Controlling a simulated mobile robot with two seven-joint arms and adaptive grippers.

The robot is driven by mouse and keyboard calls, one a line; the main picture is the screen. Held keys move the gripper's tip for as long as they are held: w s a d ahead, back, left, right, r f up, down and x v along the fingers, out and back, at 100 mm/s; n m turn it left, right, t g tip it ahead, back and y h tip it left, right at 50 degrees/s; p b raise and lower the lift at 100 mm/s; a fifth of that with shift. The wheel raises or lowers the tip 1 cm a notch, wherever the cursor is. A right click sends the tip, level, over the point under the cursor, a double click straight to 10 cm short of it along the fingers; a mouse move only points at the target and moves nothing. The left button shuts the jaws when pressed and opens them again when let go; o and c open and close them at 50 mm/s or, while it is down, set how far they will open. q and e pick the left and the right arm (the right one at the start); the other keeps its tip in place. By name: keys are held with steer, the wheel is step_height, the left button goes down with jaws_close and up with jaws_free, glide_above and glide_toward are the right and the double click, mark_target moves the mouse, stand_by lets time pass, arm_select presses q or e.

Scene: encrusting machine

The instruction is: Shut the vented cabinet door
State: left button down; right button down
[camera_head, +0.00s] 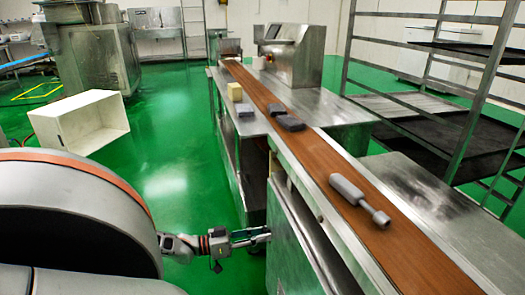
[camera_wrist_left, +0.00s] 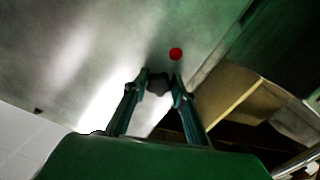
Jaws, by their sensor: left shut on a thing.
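The door (camera_wrist_left: 85,65) is a plain grey metal panel in the left wrist view, with a red dot near its edge; I make out no vents from here. In the head view a steel panel (camera_head: 292,240) on the side of the conveyor machine appears to be this door. My left gripper (camera_head: 262,234) is at its left edge. In the left wrist view the gripper's fingers (camera_wrist_left: 160,78) are shut on a small dark knob (camera_wrist_left: 158,85) on the panel. Beside the panel's edge a dark opening shows, so the door appears ajar. My right gripper is out of view.
A brown conveyor belt (camera_head: 330,170) runs along the machine top, carrying a grey roller-like tool (camera_head: 358,198) and dark blocks (camera_head: 286,119). A white open box (camera_head: 82,122) lies on the green floor at left. A metal rack (camera_head: 465,110) stands right.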

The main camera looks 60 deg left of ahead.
arm_select(q)
steer(key=shift+w+d, duration=0.2)
steer(key=shift+w, duration=0.05)
steer(key=shift+r, duration=0.1)
steer(key=c, duration=1.9)
jaws_free()
steer(key=shift+w, duration=0.1)
steer(key=shift+o, duration=1.3)
steer(key=shift+w, duration=0.2)
steer(key=shift+r, duration=0.15)
steer(key=shift+a, duration=0.1)
steer(key=v, duration=1.2)
steer(key=shift+s+f, duration=0.2)
steer(key=shift+f, duration=0.1)
